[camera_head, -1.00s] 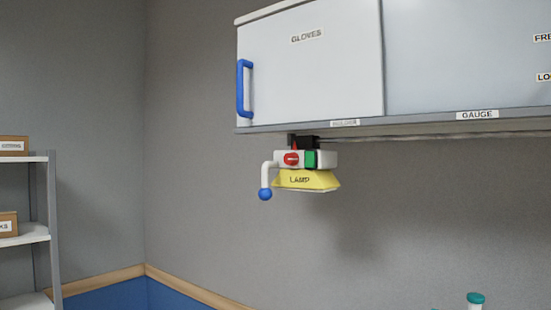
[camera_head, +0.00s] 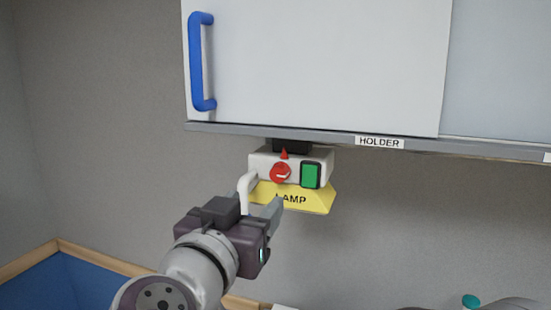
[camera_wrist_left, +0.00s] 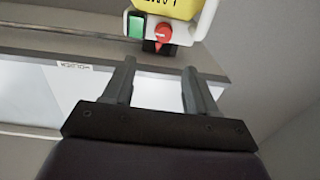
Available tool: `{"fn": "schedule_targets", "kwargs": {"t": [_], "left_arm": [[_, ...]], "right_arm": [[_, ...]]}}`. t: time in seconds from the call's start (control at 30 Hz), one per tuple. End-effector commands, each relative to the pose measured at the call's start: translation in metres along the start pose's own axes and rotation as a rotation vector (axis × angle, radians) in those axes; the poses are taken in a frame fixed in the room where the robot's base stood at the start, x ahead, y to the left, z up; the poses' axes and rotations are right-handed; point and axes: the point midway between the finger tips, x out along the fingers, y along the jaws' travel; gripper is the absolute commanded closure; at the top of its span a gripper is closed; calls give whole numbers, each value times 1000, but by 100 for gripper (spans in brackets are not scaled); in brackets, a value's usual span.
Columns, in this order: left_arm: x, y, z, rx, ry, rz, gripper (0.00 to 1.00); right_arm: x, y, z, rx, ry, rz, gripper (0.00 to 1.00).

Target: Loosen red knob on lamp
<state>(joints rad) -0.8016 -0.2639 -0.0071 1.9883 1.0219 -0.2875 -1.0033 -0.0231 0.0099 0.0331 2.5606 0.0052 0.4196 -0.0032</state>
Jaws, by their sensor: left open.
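The lamp (camera_head: 319,196) is a yellow shade under a white housing, hung below the cabinet's underside. The red knob (camera_head: 280,173) is on the housing's front, beside a green switch (camera_head: 311,175). In the left wrist view the red knob (camera_wrist_left: 163,32) shows above the gap between my fingers, near the green switch (camera_wrist_left: 136,26). My left gripper (camera_head: 262,207) is in front of and below the lamp, open and empty, apart from the knob. It also shows in the wrist view (camera_wrist_left: 160,90). It covers part of the white handle (camera_head: 247,190). My right gripper is not in view.
A cabinet (camera_head: 320,65) with a blue handle (camera_head: 199,62) is above the lamp. Its lower rail (camera_head: 230,129) carries a HOLDER label. A grey wall is behind. A teal-topped object (camera_head: 471,301) is at the bottom right.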

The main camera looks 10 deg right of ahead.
Motion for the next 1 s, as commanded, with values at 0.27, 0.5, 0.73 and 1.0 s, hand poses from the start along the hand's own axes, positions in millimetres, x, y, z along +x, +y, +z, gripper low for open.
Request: {"fn": "schedule_targets", "kwargs": {"t": [0.27, 0.5, 0.73, 1.0], "left_arm": [[71, -1, 8, 2, -7, -2, 43], [108, -1, 5, 2, -6, 0, 43], [117, -1, 6, 2, -6, 0, 43], [117, -1, 6, 2, -6, 0, 72]], "right_arm": [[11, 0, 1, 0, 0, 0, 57], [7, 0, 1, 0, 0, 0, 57], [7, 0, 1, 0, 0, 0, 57], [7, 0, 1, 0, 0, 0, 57]]}}
